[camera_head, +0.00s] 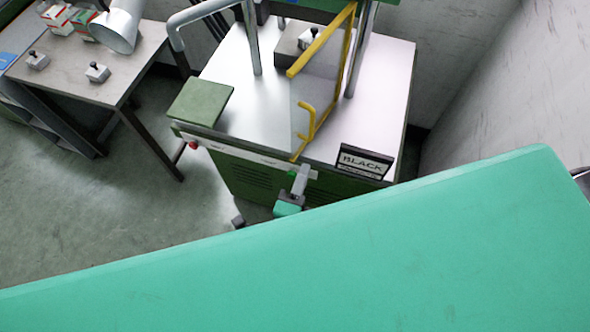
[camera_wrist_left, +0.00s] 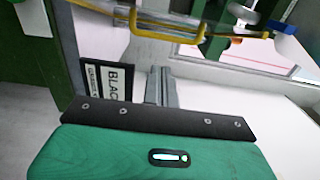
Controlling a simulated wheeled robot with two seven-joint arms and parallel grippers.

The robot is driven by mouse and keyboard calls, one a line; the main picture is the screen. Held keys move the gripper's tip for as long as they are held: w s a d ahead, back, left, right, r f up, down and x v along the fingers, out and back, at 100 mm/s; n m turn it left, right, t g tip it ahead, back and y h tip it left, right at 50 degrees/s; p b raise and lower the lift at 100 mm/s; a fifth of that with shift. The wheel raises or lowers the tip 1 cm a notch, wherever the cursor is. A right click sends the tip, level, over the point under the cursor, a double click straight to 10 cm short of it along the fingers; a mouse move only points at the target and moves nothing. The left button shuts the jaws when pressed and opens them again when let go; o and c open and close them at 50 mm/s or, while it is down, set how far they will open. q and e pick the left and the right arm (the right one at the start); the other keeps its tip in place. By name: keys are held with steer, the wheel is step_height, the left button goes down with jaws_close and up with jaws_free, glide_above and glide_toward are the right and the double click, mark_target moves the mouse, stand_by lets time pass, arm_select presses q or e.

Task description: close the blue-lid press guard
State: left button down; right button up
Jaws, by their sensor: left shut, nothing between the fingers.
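The press guard (camera_head: 322,72) is a clear panel with a yellow frame. It stands swung out over the front of the press table, so it is open. Its yellow handle (camera_head: 306,122) is near the front edge and also shows in the left wrist view (camera_wrist_left: 165,32). My left gripper (camera_head: 304,172) is shut and empty at the table's front edge, below the handle in the picture. In the left wrist view its fingers (camera_wrist_left: 160,80) point toward the handle with a gap between them. My right gripper is out of view.
A sign reading BLACK (camera_head: 364,161) stands at the table's front edge, right of my gripper. A green pad (camera_head: 200,102) is at the left corner. A side table (camera_head: 60,75) holds boxes and small grey parts. My own teal body part hides the lower picture.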

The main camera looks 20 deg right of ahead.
mark_target(297, 138)
arm_select(q)
steer(key=w+p, duration=0.1)
steer(key=w, duration=0.2)
steer(key=w+d+p, duration=0.1)
steer(key=w, duration=0.2)
steer(key=w+p, duration=0.2)
steer(key=w, duration=0.1)
steer(key=shift+w+d, duration=0.2)
steer(key=shift+d, duration=0.2)
